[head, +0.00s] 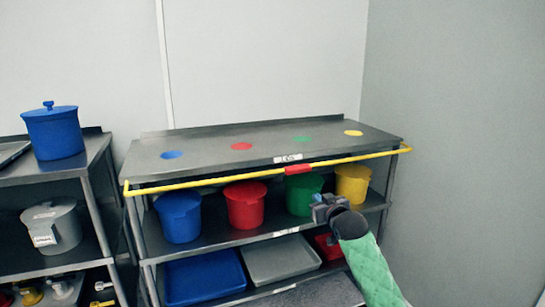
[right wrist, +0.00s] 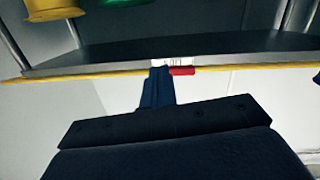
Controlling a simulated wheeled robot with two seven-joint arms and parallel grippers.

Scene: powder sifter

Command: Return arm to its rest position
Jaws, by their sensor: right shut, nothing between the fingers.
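My right gripper (head: 318,206) reaches in from the lower right of the head view on a green-sleeved arm. It is shut and empty, in front of the rack and below the yellow bar (head: 220,180). In the right wrist view its closed dark blue fingers (right wrist: 158,82) overlap the bar area beside the red grip (right wrist: 182,71); I cannot tell the exact distance. The bar runs along the front of the steel rack top, and its red grip also shows in the head view (head: 298,169). My left gripper is out of view.
Blue (head: 179,216), red (head: 245,204), green (head: 303,193) and yellow (head: 352,184) buckets stand on the shelf below the rack top (head: 215,152). Trays (head: 205,277) lie lower. A second rack at left holds a lidded blue bucket (head: 54,132). Floor at right looks clear.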

